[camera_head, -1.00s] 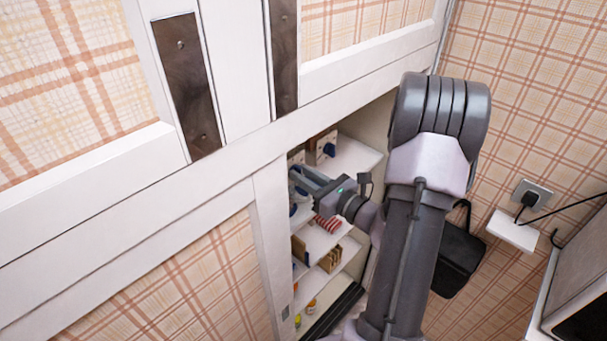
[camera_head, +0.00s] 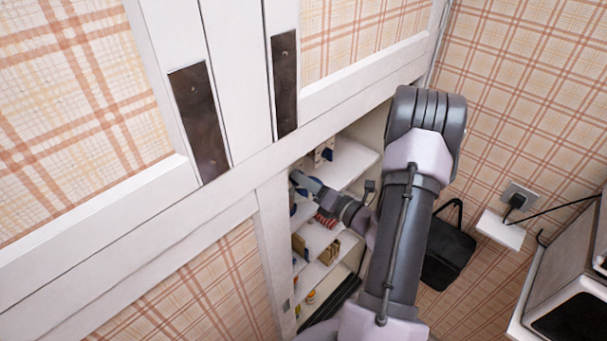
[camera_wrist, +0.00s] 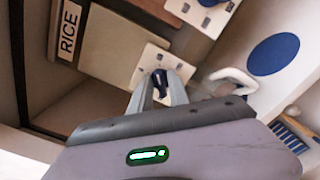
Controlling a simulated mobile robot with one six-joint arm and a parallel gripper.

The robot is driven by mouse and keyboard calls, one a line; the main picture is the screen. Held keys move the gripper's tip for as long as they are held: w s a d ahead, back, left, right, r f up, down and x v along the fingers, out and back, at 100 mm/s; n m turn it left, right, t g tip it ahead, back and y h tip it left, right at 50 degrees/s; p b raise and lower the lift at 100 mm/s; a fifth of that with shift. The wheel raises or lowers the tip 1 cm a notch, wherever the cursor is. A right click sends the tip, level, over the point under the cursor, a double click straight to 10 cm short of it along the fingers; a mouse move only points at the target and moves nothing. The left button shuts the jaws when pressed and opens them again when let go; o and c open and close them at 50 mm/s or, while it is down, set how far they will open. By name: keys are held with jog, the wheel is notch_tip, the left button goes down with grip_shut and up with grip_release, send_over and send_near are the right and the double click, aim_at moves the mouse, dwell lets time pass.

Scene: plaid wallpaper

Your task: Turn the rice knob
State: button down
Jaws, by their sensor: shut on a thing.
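In the wrist view, the rice label (camera_wrist: 68,32) is a pale plate reading RICE on a brown wooden box. To its right is a tilted, cream square plate (camera_wrist: 146,62) with a small dark blue knob (camera_wrist: 160,82) on it. My gripper (camera_wrist: 158,92) has its two grey fingers on either side of this knob and is shut on it. The fingers hide part of the knob. In the head view, my gripper (camera_head: 304,182) reaches into the open cabinet (camera_head: 352,165) at its upper shelf, and the knob cannot be made out at the fingertips.
Another cream plate (camera_wrist: 205,12) with dark fittings is above right in the wrist view. A round blue patch (camera_wrist: 273,55) and a white curved handle (camera_wrist: 233,78) are at right. Shelves with small goods lie below my gripper. A black bag (camera_head: 448,250) hangs by the right wall.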

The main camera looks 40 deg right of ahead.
jog(key=shift+m+p, duration=0.65)
jog(key=shift+m, duration=0.55)
jog(key=c, duration=1.5)
grip_release()
jog(key=shift+s, duration=0.1)
jog(key=s+d, duration=0.1)
jog(key=s, duration=1.6)
jog(key=shift+d+b, duration=0.2)
jog(key=shift+b, duration=0.25)
jog(key=shift+s, duration=0.1)
